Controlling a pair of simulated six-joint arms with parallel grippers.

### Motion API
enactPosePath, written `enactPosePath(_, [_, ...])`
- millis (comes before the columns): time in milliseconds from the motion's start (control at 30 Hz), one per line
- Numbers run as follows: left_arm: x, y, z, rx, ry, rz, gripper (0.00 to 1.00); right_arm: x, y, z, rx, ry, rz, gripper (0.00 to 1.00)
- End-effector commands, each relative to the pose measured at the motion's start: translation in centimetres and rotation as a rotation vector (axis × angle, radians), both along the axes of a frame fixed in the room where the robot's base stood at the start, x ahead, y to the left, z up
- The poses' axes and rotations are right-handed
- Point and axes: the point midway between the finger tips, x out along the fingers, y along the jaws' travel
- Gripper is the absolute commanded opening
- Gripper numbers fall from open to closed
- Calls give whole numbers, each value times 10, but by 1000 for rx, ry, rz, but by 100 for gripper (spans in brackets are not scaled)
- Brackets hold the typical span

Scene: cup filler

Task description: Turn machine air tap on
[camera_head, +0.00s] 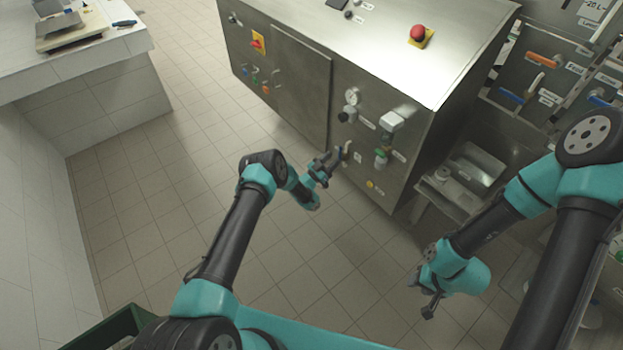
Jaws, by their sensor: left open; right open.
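The machine (290,80) is a stainless steel cabinet in the upper middle of the head view. Its front panel carries a round gauge (352,96), a dark knob (345,115) and a small pale lever (347,148), which looks like the tap. My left gripper (332,163) is open at the front panel, right beside this lever. Whether its fingers touch the lever or surround it, I cannot tell. The lever's base is partly hidden by the gripper. My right gripper (424,299) is open and empty, low over the floor at the lower right, away from the machine.
A red emergency button (418,33) sits on the machine's top, and a red switch (256,43) on its front left. A green-topped fitting (381,157) is right of the lever. A white tiled counter (90,55) stands at left. The floor between is clear.

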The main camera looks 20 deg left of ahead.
Motion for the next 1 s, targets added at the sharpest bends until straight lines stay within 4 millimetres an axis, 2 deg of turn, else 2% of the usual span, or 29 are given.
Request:
enactPosePath(400, [-60,47,-32,0,3,2,42,0,0,0,0,0,0,43])
enactPosePath(600, [-82,63,-43,-1,2,1,42,0,0,0,0,0,0,43])
enactPosePath(1000, [-90,69,-47,1,-1,0,42,0,0,0,0,0,0,43])
